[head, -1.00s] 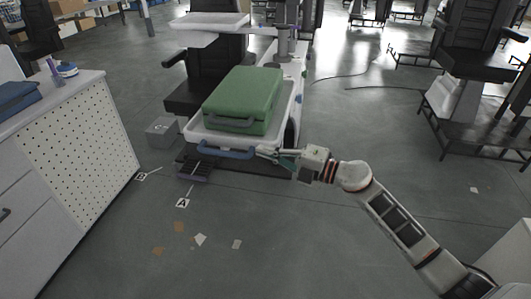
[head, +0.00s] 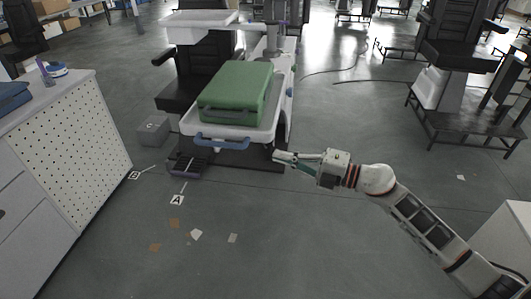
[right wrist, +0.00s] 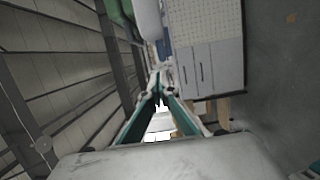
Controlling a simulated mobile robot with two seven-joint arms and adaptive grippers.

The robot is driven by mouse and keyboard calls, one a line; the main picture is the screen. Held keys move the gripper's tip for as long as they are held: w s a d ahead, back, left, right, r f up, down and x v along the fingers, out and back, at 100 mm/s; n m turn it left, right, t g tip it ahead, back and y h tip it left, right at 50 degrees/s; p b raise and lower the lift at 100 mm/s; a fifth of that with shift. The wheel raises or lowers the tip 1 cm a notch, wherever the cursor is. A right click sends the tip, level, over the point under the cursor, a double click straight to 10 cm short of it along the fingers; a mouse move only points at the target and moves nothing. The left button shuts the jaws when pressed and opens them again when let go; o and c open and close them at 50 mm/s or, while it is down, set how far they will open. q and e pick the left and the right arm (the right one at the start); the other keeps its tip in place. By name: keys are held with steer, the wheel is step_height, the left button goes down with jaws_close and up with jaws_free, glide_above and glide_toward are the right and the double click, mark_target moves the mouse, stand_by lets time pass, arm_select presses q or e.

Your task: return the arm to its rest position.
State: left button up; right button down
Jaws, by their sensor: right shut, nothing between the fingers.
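My right gripper (head: 278,157) is in the head view, right of the white tray's front corner and apart from it. Its fingers point left, and they are shut and empty. In the right wrist view its fingers (right wrist: 158,98) come together at the tips with nothing between them. My right arm (head: 415,213) reaches in from the lower right. My left gripper is not in view.
A green case (head: 238,92) sits on the white tray (head: 188,128) with a blue handle (head: 222,143). A cabinet with a perforated panel (head: 75,160) stands at left. A grey box (head: 153,131) and floor marker A (head: 177,200) lie between.

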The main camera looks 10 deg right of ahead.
steer(key=s+d+f+m+h, duration=0.2)
steer(key=s+f+m+h, duration=0.4)
steer(key=s+f+m, duration=0.6)
steer(key=s+d+f+m+h, duration=0.2)
steer(key=s+f+m+h, duration=0.4)
steer(key=s+f+m, duration=0.6)
step_height(320, 180, down, 6)
steer(key=shift+s+d+f+m+t, duration=0.1)
steer(key=shift+s+d+m+t, duration=0.3)
steer(key=shift+s, duration=0.7)
